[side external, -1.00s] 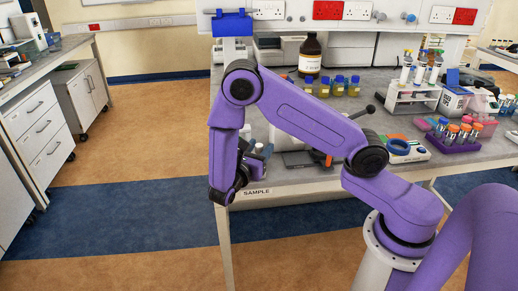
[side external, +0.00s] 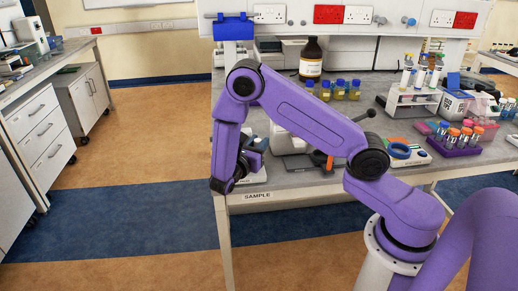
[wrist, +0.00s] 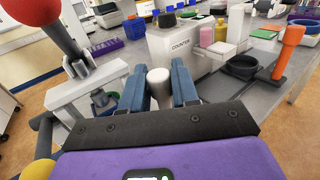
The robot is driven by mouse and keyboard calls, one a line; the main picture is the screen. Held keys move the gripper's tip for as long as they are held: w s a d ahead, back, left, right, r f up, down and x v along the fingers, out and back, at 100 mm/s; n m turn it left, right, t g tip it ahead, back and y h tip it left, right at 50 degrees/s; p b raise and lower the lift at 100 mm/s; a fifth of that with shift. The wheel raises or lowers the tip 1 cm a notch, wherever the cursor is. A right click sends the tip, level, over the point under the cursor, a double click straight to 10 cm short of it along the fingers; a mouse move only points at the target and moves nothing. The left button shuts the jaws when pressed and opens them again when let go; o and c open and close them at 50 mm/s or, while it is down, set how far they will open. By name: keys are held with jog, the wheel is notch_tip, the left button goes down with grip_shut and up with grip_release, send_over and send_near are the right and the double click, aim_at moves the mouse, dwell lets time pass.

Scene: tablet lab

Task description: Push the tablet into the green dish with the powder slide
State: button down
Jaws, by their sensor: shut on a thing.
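My gripper (wrist: 159,84) has its two blue fingers on either side of a pale grey cylinder (wrist: 159,82) and is shut on it. I cannot tell whether this cylinder is part of the powder slide. The tablet is not visible, and I cannot make out a green dish with certainty. In the side external view the fingertips are mostly hidden behind my arm, at the left front of the bench by the SAMPLE label (side external: 257,195).
A white COUNTER box (wrist: 178,45) stands just beyond my gripper. A frame with a red ball lever (wrist: 52,25) is close at the left. At the right are a black round dish (wrist: 242,67) and an orange handle (wrist: 288,50). Brown bottle (side external: 310,62) and vials stand behind.

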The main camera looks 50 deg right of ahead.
jog(key=c, duration=1)
grip_release()
jog(key=shift+w+d, duration=0.2)
jog(key=shift+a, duration=0.1)
jog(key=s+a, duration=0.1)
jog(key=a, duration=0.4)
jog(key=s+a, duration=0.1)
jog(key=a, duration=0.5)
jog(key=s+a, duration=0.1)
jog(key=a, duration=0.5)
jog(key=shift+s, duration=0.25)
jog(key=shift+o, duration=0.4)
